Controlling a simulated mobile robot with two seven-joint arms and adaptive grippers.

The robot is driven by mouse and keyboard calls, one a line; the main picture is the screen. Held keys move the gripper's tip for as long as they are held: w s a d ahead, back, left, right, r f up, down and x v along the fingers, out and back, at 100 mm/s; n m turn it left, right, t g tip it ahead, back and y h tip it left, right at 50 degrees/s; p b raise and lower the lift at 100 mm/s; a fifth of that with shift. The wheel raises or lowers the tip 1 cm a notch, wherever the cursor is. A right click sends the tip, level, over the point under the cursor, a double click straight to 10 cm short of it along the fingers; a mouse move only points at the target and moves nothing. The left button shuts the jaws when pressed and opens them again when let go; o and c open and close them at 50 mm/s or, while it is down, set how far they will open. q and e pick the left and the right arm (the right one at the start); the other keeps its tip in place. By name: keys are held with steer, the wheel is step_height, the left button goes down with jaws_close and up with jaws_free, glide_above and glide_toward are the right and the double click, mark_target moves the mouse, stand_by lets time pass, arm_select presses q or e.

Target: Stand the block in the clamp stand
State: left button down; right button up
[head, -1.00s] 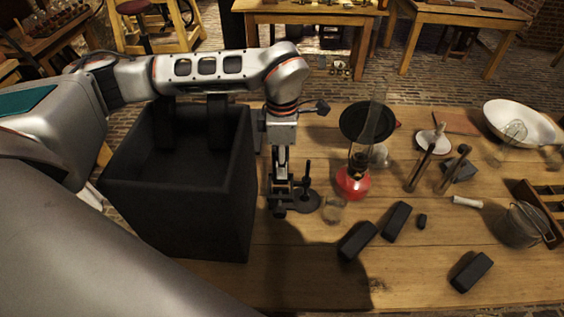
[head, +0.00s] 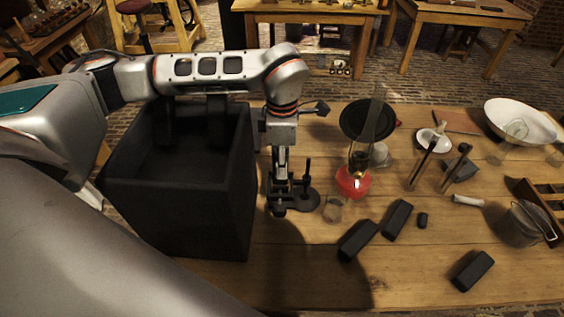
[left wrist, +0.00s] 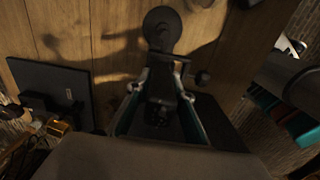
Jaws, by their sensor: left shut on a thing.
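The clamp stand has a dark round base (head: 303,201) and a short upright post, left of the middle of the wooden table. In the left wrist view its round base (left wrist: 163,28) lies just beyond the fingers. My left gripper (head: 280,197) points down right beside the stand. It is shut on a dark block (left wrist: 160,88), which shows between the fingers in the left wrist view. The block's lower end is dark against the stand, so I cannot tell whether it touches the stand or the clamp. My right gripper is not in view.
A big black open box (head: 205,215) stands left of the gripper. A glass beaker (head: 333,210) and a red lamp (head: 353,184) with a tall glass chimney stand close to the right. Loose dark blocks (head: 397,220) lie at the front right. The front right tabletop has free room.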

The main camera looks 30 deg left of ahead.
arm_select(q)
steer(key=shift+f+b, duration=0.4)
steer(key=shift+f, duration=0.3)
steer(key=shift+f+b, duration=0.6)
steer(key=shift+f, duration=0.3)
steer(key=c, duration=1.7)
jaws_free()
step_height(320, 180, up, 12)
steer(key=shift+r, duration=0.1)
